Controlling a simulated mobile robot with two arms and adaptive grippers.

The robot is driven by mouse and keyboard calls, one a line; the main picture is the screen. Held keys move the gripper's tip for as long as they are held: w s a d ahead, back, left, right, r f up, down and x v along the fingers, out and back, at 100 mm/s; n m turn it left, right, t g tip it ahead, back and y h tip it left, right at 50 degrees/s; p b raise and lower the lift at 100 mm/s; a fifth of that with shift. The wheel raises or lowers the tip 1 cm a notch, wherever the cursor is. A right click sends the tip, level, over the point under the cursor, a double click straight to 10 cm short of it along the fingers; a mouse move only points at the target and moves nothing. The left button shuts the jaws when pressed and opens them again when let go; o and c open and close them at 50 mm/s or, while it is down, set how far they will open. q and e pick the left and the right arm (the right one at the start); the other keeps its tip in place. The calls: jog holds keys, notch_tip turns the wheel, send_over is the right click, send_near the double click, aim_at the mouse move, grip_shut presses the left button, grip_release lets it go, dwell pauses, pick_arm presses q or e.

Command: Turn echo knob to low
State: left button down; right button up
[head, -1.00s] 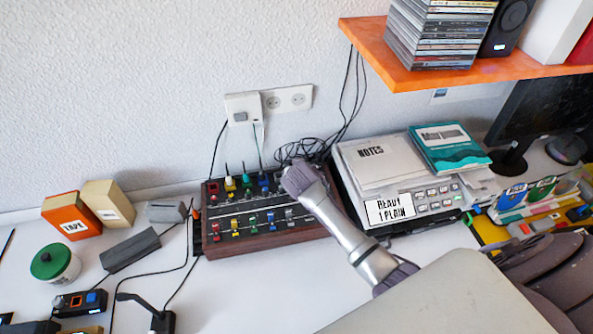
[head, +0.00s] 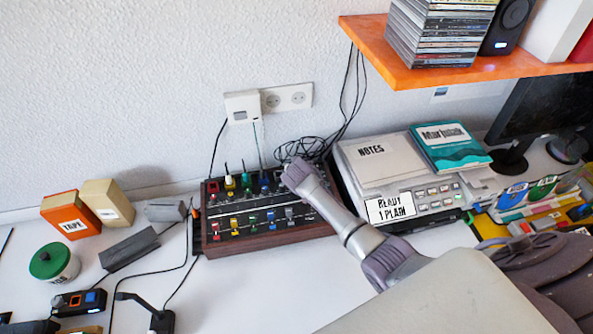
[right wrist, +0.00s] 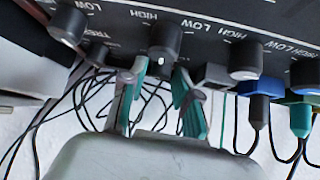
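A wood-sided mixer (head: 280,238) with colored knobs and faders sits on the white desk. My right arm reaches over its right back part; its gripper is mostly hidden by the wrist in the head view. In the right wrist view, my right gripper (right wrist: 160,82) is open, with teal finger pads apart. A black knob (right wrist: 165,42) with a white pointer mark lies just ahead, between the fingertip directions; I cannot tell whether the fingers touch it. HIGH and LOW are printed around the knobs. I cannot read an echo label. My left gripper is not in view.
Another black knob (right wrist: 245,60) stands to the right, and one (right wrist: 68,25) to the left. Colored plugs and loose black cables lie behind the panel. A grey machine (head: 435,205) with notes stands right of the mixer. An orange shelf (head: 440,75) hangs above.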

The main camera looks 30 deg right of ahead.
grip_shut()
